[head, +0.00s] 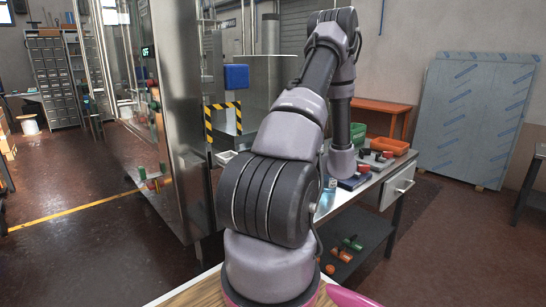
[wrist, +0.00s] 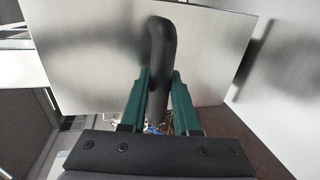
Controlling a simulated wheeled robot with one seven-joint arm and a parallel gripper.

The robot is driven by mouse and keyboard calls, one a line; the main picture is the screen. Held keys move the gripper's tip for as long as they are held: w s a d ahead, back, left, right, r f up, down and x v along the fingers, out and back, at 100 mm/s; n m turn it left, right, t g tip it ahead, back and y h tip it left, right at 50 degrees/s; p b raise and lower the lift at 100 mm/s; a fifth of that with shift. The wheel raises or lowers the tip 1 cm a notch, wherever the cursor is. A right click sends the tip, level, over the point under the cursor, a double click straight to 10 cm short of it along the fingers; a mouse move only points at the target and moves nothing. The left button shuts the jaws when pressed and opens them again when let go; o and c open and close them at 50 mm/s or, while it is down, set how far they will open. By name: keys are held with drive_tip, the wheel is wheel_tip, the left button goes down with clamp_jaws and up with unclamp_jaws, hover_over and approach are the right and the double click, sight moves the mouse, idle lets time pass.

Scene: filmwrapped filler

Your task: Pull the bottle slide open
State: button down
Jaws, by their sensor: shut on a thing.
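In the wrist view a black, curved bar handle (wrist: 161,42) stands against a brushed-metal panel (wrist: 90,60), which looks like the front of the bottle slide. My gripper (wrist: 161,80) has its two green fingers on either side of the handle and is shut on it. The lower part of the handle runs down between the fingers toward the dark gripper body. How far the slide is open cannot be told. In the head view my arm hides the gripper and the handle.
A workbench with a white drawer (head: 398,187) stands beyond my arm, with an orange bin (head: 390,146) on top. A tall steel-framed glass cabinet (head: 180,110) stands close on the left. A wrapped panel (head: 475,120) leans on the right wall.

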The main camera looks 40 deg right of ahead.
drive_tip(key=f+v, duration=0.1)
drive_tip(key=v, duration=0.7)
drive_tip(key=shift+s+f, duration=0.35)
drive_tip(key=shift+s, duration=0.25)
drive_tip(key=c, duration=0.7)
unclamp_jaws()
drive_tip(key=shift+o, duration=0.2)
drive_tip(key=v, duration=1)
drive_tip(key=shift+s, duration=0.4)
drive_tip(key=shift+r, duration=0.1)
